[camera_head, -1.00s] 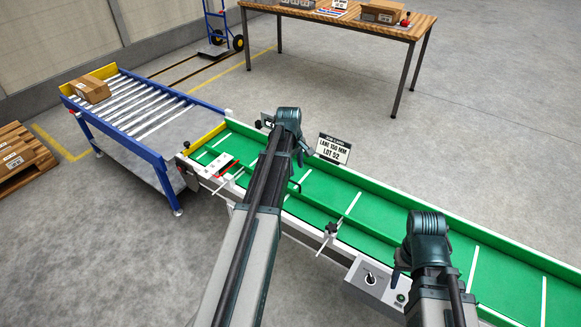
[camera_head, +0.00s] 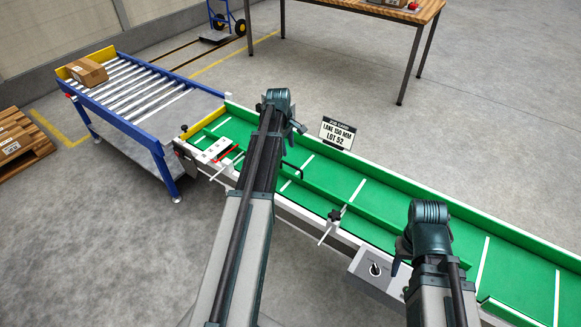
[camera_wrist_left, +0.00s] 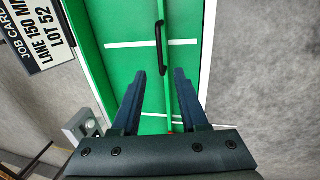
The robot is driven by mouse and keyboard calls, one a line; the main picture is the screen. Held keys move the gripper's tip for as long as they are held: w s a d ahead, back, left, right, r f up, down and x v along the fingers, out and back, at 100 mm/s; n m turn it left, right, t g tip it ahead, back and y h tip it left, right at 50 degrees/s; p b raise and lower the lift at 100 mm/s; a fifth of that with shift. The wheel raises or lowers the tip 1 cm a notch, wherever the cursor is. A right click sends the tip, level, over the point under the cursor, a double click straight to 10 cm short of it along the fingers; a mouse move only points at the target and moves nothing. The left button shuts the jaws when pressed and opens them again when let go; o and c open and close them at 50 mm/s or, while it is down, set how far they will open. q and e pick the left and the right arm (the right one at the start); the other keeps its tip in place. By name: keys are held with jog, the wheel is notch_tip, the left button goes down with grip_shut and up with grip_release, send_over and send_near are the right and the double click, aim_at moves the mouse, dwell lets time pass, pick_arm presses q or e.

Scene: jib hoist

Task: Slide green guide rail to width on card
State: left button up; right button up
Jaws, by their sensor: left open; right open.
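The green guide rail (camera_head: 325,198) runs lengthwise along the green conveyor bed. A black bow-shaped handle on it (camera_head: 292,169) also shows in the left wrist view (camera_wrist_left: 160,38). The job card (camera_head: 337,133) stands at the far edge and reads 150 MM, LOT 52; it shows in the left wrist view too (camera_wrist_left: 40,35). My left gripper (camera_head: 297,130) is open over the conveyor. In the left wrist view its empty fingers (camera_wrist_left: 160,78) point along the rail, with the handle ahead of their tips. My right gripper (camera_head: 397,262) is open above the near side, its fingers partly hidden.
A clamp knob on a rod (camera_head: 334,215) sits on the near edge, with a control box (camera_head: 374,268) beside it. A roller table (camera_head: 150,95) with a carton (camera_head: 88,72) joins the left end. A wooden table (camera_head: 400,14) stands behind; the floor between is clear.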

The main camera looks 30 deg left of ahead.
aim_at(291, 165)
pick_arm(q)
jog(key=f+b, duration=0.2)
jog(key=f, duration=0.1)
jog(key=w+f+b, duration=0.1)
jog(key=f+b, duration=0.2)
jog(key=w+f+b, duration=0.1)
jog(key=f+b, duration=0.2)
jog(key=shift+d+f, duration=0.1)
jog(key=shift+f, duration=0.15)
pick_arm(e)
notch_tip(291, 165, down, 10)
jog(key=shift+r, duration=0.25)
pick_arm(q)
grip_shut()
dwell(0.4)
